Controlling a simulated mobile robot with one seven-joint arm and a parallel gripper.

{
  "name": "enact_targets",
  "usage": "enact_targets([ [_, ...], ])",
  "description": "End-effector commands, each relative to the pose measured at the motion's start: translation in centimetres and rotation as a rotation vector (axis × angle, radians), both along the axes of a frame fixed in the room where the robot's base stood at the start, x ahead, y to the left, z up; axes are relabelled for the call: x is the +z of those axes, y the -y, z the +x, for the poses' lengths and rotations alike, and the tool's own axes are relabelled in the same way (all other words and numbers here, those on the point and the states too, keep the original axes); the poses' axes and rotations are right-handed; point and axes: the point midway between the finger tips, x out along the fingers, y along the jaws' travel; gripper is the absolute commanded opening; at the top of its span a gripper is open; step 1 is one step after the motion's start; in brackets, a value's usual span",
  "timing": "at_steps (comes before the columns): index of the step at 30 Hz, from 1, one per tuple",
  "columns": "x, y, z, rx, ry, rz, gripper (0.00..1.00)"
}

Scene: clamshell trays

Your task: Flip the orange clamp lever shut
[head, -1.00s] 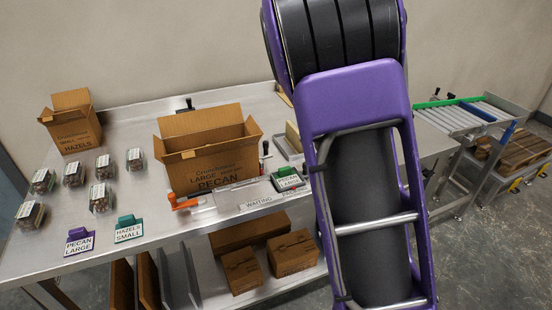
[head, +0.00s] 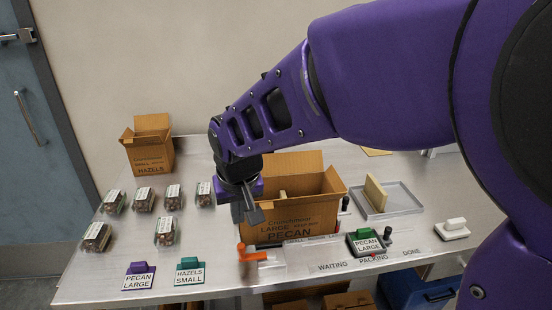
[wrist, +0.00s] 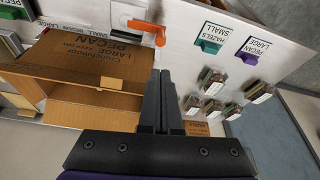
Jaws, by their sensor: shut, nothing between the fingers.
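The orange clamp lever (head: 253,255) is at the front edge of the bench, left of a pale plate. Its orange arm lies roughly level, with an upright part at its left end. It also shows in the wrist view (wrist: 146,29), beyond my fingertips. My gripper (head: 247,212) points down, above and behind the lever, in front of the left part of the large pecan box (head: 290,218). It is apart from the lever. In the wrist view its fingers (wrist: 160,75) are together and hold nothing. What the clamp presses on is unclear.
Several clamshell trays (head: 165,232) stand at the left. Purple (head: 140,276) and teal (head: 190,277) label cards stand near the front edge. A small hazels box (head: 150,150) is behind. A green-topped sign (head: 366,242) stands right of the lever. The open box flaps rise beside my gripper.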

Motion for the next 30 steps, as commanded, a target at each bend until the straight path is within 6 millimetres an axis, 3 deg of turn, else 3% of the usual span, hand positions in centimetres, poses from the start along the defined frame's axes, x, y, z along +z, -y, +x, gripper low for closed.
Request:
enact_targets([
  [7, -1.2, -0.1, 0.4, -0.001, -0.002, -0.004, 0.00],
  [21, -8.5, -1.0, 2.8, -0.003, -0.002, -0.004, 0.00],
  [30, -9.6, -1.2, 3.2, -0.001, -0.001, -0.003, 0.00],
])
